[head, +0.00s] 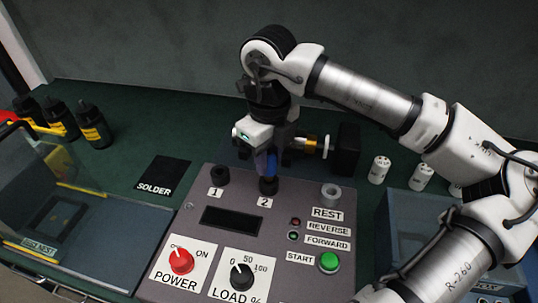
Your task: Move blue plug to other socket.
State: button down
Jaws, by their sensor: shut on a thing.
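The blue plug (271,164) is upright, partly hidden between the fingers of my gripper (266,163). My gripper points down and is shut on it. The plug is directly over the black socket 2 (268,185), and its lower end meets the socket's top in this view. I cannot tell how deep it sits. Socket 1 (219,175), also black, is to the left and shows no plug. A grey ring-shaped holder (331,193) stands at the right above the REST label, and looks empty.
The grey control panel (180,232) carries a red POWER knob (181,261), a black LOAD knob (241,275) and a green START button (329,262). A black block (347,150) with a fitting stands behind. White cylinders (379,169) and a blue-grey crate (398,225) are right. Black bottles (93,126) are left.

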aim_at(269, 154)
jog(key=shift+f+b, duration=1.4)
jog(key=shift+b, duration=0.05)
jog(key=c, duration=1)
grip_release()
jog(key=shift+c, duration=0.2)
notch_tip(269, 154, up, 14)
jog(key=shift+f, duration=0.1)
